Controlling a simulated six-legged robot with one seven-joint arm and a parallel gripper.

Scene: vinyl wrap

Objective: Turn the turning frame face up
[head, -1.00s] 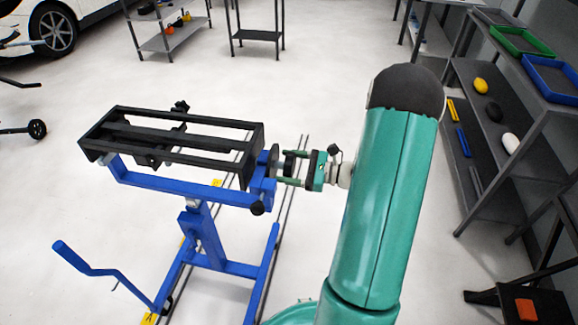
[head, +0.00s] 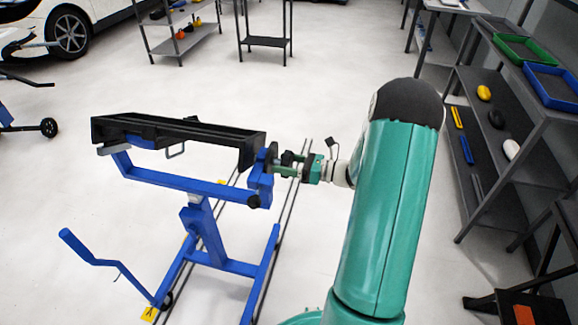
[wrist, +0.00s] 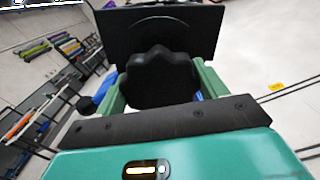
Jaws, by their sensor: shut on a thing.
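The turning frame (head: 185,129) is a long black rectangular frame on a blue stand (head: 190,183) at the left centre of the head view. It is tilted about its long axis, so its broad side is seen nearly edge-on. My gripper (head: 286,168) is at the right end of the frame's axis. In the wrist view, its two green fingers close around a black lobed knob (wrist: 158,80), with a dark plate (wrist: 155,25) behind it. The fingertips are partly hidden by the knob.
Grey shelves (head: 480,150) with trays and small items line the right. A small shelf (head: 265,42) stands at the back. The floor between is open.

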